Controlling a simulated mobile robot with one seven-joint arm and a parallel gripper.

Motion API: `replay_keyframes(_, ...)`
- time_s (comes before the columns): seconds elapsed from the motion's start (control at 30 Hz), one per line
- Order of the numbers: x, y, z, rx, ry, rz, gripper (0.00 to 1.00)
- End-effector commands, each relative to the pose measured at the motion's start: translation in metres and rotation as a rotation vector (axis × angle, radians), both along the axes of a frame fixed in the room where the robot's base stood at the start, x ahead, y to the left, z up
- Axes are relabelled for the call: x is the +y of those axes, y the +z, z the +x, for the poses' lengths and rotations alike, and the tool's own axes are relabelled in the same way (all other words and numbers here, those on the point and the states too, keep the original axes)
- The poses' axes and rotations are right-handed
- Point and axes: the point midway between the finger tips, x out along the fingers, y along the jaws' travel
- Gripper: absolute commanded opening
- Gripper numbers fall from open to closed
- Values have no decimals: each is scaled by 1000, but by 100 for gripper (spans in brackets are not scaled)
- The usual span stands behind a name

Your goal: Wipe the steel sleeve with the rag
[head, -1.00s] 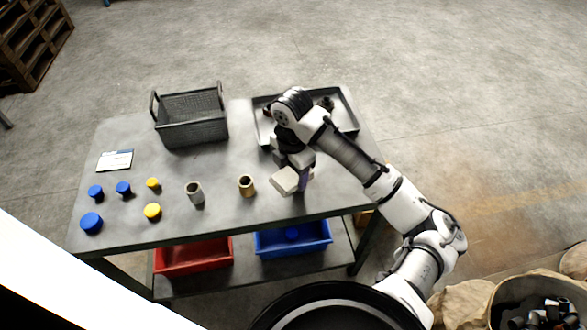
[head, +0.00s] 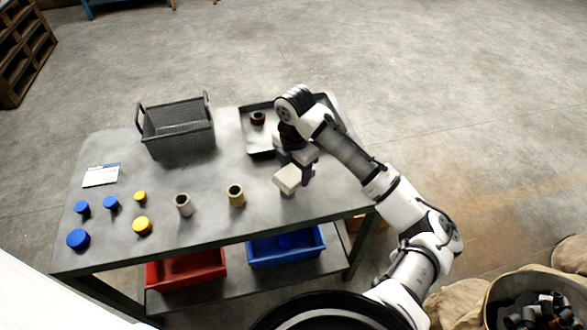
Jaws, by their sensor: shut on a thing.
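The steel sleeve (head: 184,205) is a short grey hollow cylinder standing upright on the table (head: 110,222), left of a brass-coloured sleeve (head: 236,196). My gripper (head: 302,170) is over the right part of the table, shut on a pale, flat, block-like piece that looks like the folded rag (head: 288,178). The rag is right of both sleeves and apart from them. Its small gap or shadow below makes its exact height hard to tell. My arm hides part of the gripper and the table behind it.
A grey wire basket (head: 178,135) stands at the back. A tray (head: 258,145) with a dark ring (head: 258,118) lies behind my gripper. Several blue and yellow caps and a white card (head: 101,175) are at left. Red (head: 187,269) and blue (head: 285,246) bins sit below.

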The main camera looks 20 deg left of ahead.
Motion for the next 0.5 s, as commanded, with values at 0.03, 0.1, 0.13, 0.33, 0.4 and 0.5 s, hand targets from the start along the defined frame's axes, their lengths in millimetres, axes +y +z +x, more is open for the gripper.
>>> replay_keyframes(0.03, 0, 1, 0, 0, 0, 0, 43)
replay_keyframes(0.1, 0, 4, 0, 0, 0, 0, 43)
replay_keyframes(0.13, 0, 5, 0, 0, 0, 0, 43)
replay_keyframes(0.33, 0, 25, 0, 0, 0, 1, 43)
replay_keyframes(0.4, 0, 33, 0, 0, 0, 0, 43)
replay_keyframes(0.5, 0, 43, 0, 0, 0, 0, 43)
